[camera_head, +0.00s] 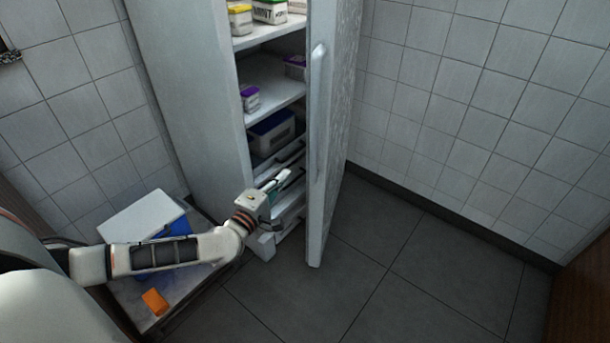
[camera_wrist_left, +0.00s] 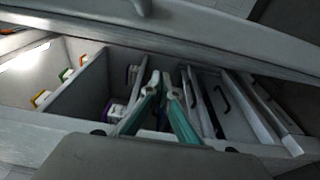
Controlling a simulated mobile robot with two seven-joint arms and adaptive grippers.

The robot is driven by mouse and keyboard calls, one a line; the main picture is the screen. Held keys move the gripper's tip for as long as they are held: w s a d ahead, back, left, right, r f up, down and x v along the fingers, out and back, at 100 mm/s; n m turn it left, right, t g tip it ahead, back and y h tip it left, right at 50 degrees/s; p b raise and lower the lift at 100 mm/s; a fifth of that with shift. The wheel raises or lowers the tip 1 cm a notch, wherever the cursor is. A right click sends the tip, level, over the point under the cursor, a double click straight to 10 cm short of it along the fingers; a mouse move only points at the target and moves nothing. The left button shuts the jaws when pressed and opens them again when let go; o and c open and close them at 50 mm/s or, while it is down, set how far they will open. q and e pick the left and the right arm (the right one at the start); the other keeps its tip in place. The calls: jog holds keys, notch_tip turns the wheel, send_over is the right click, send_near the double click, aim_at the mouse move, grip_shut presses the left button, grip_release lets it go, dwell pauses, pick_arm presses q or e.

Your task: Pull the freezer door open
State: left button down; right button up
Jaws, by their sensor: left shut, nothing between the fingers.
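In the left wrist view the door (camera_wrist_left: 220,35) crosses the top of the picture. My left gripper (camera_head: 283,178) is at the freezer opening, between the cabinet and the inner side of the door, below the handle's height. Its teal fingers (camera_wrist_left: 166,80) are shut and empty in the wrist view, pointing into the gap. I cannot tell whether they touch the door. My right gripper is not in view.
Freezer shelves (camera_head: 275,97) hold tubs, a purple-lidded container (camera_head: 250,99) and a larger dark-lidded box (camera_head: 271,132). A low table at left carries a white-lidded blue box (camera_head: 145,217) and an orange block (camera_head: 155,301). The floor (camera_head: 420,270) right of the door is clear.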

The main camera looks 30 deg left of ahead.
pick_arm(q)
jog(key=w+d, duration=0.1)
jog(key=w, duration=0.1)
jog(key=w+d+b, duration=0.1)
jog(key=w+d, duration=0.1)
jog(key=shift+w+d, duration=0.1)
jog(key=shift+d, duration=0.2)
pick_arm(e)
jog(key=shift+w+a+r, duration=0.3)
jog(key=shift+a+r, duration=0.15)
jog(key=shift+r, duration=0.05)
